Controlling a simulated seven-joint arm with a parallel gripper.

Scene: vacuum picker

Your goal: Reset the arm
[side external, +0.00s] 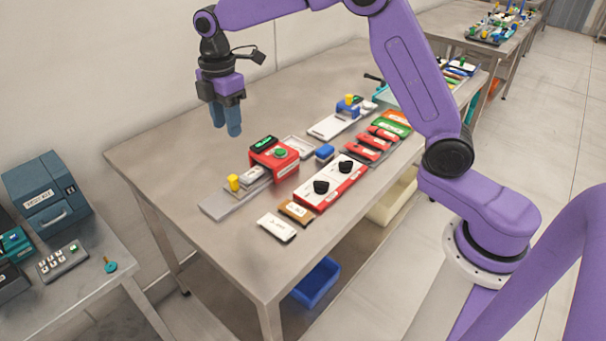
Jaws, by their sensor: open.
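My gripper (227,130) hangs above the far left part of the steel table (178,144), pointing down. Its blue-grey fingers are open, with nothing visible between them. My purple arm reaches over the table from its base at the right. The gripper is clear of the devices on the table and stands behind and left of the red box with a green button (274,157).
A side table holds a blue-grey box (46,194).

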